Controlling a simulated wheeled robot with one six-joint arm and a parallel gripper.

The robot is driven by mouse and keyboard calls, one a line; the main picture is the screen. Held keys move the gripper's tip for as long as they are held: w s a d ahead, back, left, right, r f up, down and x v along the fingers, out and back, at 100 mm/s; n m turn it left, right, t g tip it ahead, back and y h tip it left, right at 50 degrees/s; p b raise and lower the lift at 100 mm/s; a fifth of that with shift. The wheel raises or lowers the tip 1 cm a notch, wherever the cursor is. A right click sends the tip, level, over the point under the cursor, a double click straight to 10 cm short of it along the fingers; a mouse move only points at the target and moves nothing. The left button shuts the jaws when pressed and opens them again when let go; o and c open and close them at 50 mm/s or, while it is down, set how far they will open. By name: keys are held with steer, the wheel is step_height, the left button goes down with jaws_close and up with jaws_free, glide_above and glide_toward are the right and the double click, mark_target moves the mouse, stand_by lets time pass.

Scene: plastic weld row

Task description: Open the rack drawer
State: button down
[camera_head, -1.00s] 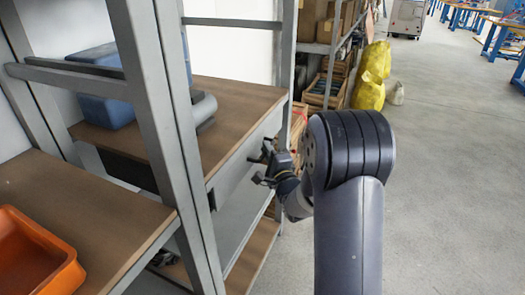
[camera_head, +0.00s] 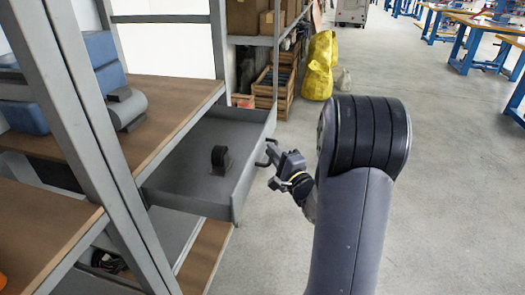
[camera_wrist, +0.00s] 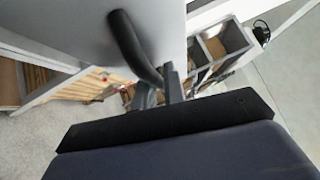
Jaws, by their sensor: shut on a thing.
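The grey rack drawer (camera_head: 190,178) stands pulled out from under a brown shelf board, its inside in sight. A dark ring-shaped item (camera_head: 221,159) stands upright in it. My gripper (camera_head: 267,158) is at the drawer's front, shut on the dark drawer handle. In the wrist view the curved black handle (camera_wrist: 135,50) runs from the pale drawer front (camera_wrist: 80,35) down to my gripper (camera_wrist: 165,88). The fingertips and their contact with the handle are partly hidden.
Grey rack posts (camera_head: 100,150) stand at the left. Blue cases (camera_head: 103,62) and a dark grey item (camera_head: 126,108) lie on the shelf. Yellow bags (camera_head: 320,65) and wooden crates (camera_head: 275,92) are behind. The floor (camera_head: 450,190) at right is clear.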

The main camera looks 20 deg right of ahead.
steer(key=shift+s+d, duration=0.3)
steer(key=shift+d, duration=0.15)
steer(key=c, duration=1.5)
jaws_free()
steer(key=s, duration=0.3)
steer(key=s+d+f, duration=0.1)
steer(key=s, duration=0.3)
steer(key=s+p, duration=0.1)
steer(key=s, duration=0.2)
steer(key=shift+s+d+f, duration=0.3)
steer(key=w, duration=0.3)
steer(key=w+a+r, duration=0.1)
steer(key=w, duration=0.3)
steer(key=w+a+b, duration=0.1)
steer(key=w, duration=0.3)
steer(key=shift+r, duration=0.3)
